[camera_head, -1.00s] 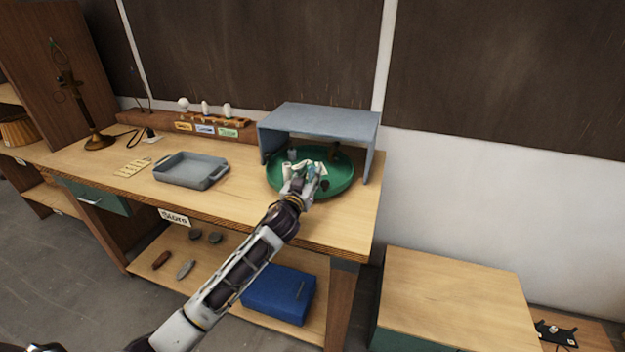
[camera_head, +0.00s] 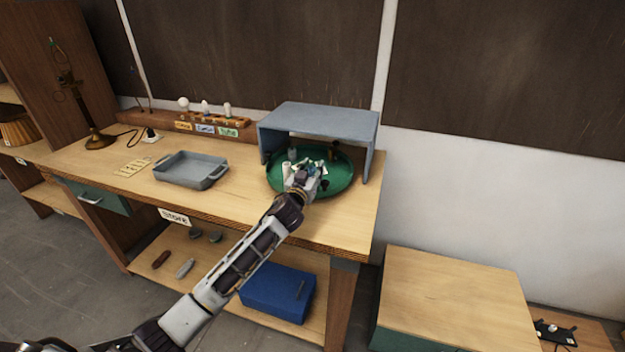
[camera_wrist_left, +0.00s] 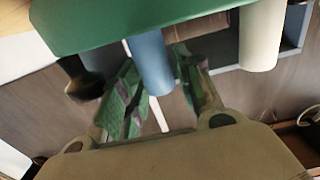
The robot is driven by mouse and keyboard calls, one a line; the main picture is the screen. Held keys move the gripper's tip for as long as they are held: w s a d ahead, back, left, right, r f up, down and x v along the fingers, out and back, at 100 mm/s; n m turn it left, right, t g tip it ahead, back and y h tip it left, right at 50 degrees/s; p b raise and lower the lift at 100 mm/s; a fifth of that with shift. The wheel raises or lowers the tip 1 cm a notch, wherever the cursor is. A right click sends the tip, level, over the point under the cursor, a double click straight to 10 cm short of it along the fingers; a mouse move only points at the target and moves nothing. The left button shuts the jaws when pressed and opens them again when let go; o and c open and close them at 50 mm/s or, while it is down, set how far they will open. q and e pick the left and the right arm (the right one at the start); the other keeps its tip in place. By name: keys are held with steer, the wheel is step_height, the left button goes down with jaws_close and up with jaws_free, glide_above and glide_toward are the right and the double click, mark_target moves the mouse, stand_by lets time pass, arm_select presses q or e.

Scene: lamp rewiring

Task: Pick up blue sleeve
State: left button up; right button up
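The blue sleeve (camera_wrist_left: 152,62) is a plain blue cylinder on the green round tray (camera_wrist_left: 90,22), which shows at the top of the left wrist view. My left gripper (camera_wrist_left: 158,72) has one finger on each side of the sleeve, with narrow gaps still visible. Its fingers look open, and I cannot make out firm contact. In the head view my left gripper (camera_head: 306,170) is over the green tray (camera_head: 338,184) and hides part of what stands there, so the sleeve is hard to pick out. My right gripper is not in view.
A white cylinder (camera_wrist_left: 261,36) and a dark knobbed piece (camera_wrist_left: 80,80) stand on either side of the sleeve. A grey hood (camera_head: 318,116) covers the tray's back. A grey pan (camera_head: 190,170) lies left on the bench, with bare wood (camera_head: 235,195) between.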

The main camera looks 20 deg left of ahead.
arm_select(q)
steer(key=c, duration=0.5)
steer(key=shift+o, duration=0.2)
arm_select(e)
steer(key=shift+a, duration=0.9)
arm_select(q)
steer(key=shift+r, duration=0.15)
step_height(320, 180, up, 10)
steer(key=shift+p, duration=0.45)
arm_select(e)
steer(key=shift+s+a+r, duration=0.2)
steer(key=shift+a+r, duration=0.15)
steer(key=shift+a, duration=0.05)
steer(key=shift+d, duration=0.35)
arm_select(q)
steer(key=shift+s+f, duration=0.1)
steer(key=shift+f, duration=0.1)
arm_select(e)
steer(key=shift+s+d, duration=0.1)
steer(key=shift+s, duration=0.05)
